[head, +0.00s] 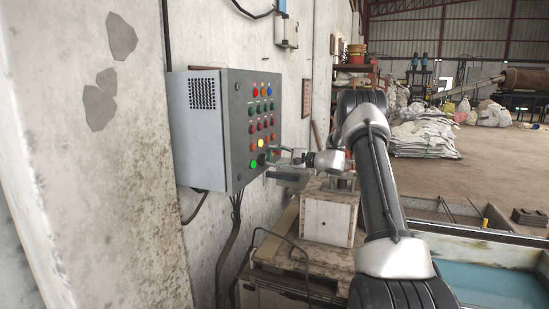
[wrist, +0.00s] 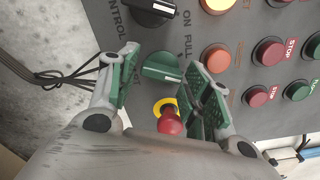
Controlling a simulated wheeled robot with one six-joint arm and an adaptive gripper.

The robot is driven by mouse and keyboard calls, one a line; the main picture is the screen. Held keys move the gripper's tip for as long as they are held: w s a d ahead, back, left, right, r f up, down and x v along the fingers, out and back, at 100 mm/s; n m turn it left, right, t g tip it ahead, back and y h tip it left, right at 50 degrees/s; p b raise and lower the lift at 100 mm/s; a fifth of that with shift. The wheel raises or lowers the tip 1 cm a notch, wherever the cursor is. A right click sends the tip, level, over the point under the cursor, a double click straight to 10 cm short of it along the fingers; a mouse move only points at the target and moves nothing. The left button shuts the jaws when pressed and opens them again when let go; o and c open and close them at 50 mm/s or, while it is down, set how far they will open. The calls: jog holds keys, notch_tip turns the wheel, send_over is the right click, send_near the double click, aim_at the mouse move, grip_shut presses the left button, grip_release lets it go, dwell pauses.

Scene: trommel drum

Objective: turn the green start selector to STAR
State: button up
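The green start selector (wrist: 161,67) is a green knob on a dark grey panel face (wrist: 235,70) in the wrist view. Its handle lies roughly crosswise in that picture, and lettering reading "FULL" shows beside it. My gripper (wrist: 160,60) is open, with one green-padded finger on each side of the selector and gaps visible between pads and knob. In the head view my gripper (head: 275,157) is at the lower part of the control cabinet (head: 240,125); I cannot make out the selector there. A STAR label is not readable.
A black selector (wrist: 151,11) lies above the green one in the wrist view. A red mushroom button (wrist: 170,122) on a yellow ring sits close below, between my fingers. Red and green push buttons (wrist: 270,51) are to the right. A wooden crate (head: 327,215) stands below my arm.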

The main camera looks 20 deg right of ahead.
jog(key=shift+o, duration=0.5)
jog(key=v, duration=1.2)
jog(key=s+a+f+g+h, duration=0.35)
jog(key=s+f+g, duration=0.35)
jog(key=s+f, duration=0.55)
jog(key=s+a+r+n+h, duration=0.3)
jog(key=s+a+r+n, duration=0.1)
jog(key=s, duration=0.7)
jog(key=s+a+r+n+g+h, duration=0.1)
jog(key=s+a+r+n+h, duration=0.2)
jog(key=s+r, duration=0.4)
jog(key=s+a+r+n+h, duration=0.3)
jog(key=s+a+r+n, duration=0.2)
jog(key=s, duration=1)
jog(key=shift+s+a+r+n, duration=0.2)
jog(key=shift+r+n, duration=0.55)
jog(key=shift+n, duration=0.35)
